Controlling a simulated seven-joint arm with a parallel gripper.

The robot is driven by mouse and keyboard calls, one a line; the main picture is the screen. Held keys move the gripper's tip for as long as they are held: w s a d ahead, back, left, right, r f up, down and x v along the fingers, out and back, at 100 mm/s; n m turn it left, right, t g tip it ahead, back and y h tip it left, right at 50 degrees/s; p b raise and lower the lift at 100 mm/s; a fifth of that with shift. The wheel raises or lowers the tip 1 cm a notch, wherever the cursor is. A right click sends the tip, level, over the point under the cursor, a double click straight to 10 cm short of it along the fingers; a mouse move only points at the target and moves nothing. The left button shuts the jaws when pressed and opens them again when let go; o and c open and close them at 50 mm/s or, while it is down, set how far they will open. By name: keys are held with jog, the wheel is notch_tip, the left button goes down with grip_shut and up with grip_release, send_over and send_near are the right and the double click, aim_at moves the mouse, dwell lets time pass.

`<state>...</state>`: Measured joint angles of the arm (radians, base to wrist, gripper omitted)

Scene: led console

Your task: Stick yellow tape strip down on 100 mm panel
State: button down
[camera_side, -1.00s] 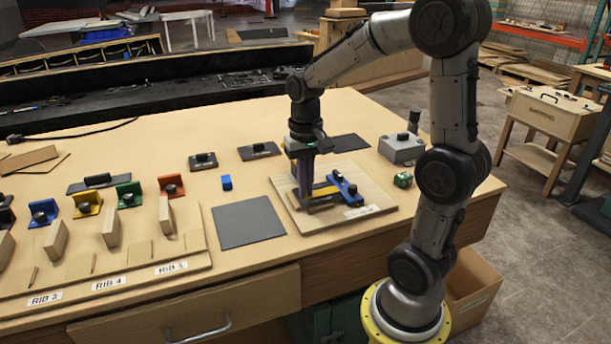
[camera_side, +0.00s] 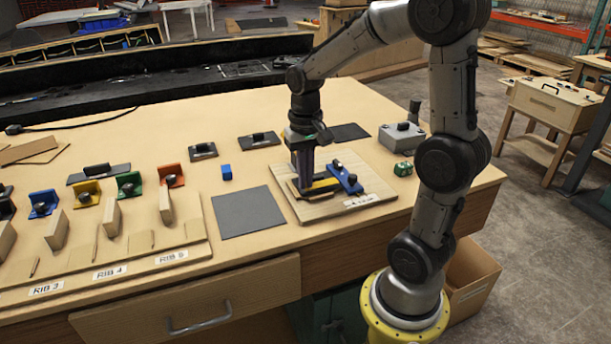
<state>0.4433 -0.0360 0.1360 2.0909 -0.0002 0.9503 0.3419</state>
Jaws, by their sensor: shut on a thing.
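My gripper (camera_side: 304,186) points straight down over the left part of a light wooden board (camera_side: 352,205) near the right of the bench. The yellow tape strip (camera_side: 325,186) shows at the fingertips, low over a dark panel piece on the board. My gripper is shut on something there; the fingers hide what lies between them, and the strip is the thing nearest. Whether the strip touches the panel cannot be told. A blue bar (camera_side: 345,178) with a dark knob lies across the board just right of the strip.
Coloured brackets and wooden ribs (camera_side: 166,207) fill the left side.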

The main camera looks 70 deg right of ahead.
jog(key=shift+f, duration=0.7)
dwell(1.1)
jog(key=c, duration=1)
grip_release()
jog(key=shift+o, duration=0.2)
notch_tip(320, 180, up, 14)
jog(key=s+a+r+n+t, duration=0.1)
jog(key=s+a+n+t, duration=0.25)
jog(key=s+a, duration=0.4)
jog(key=s+a+f+n+t, duration=0.2)
jog(key=a+f+n, duration=0.3)
jog(key=f, duration=0.1)
jog(key=shift+s+f, duration=0.2)
jog(key=shift+s, duration=0.1)
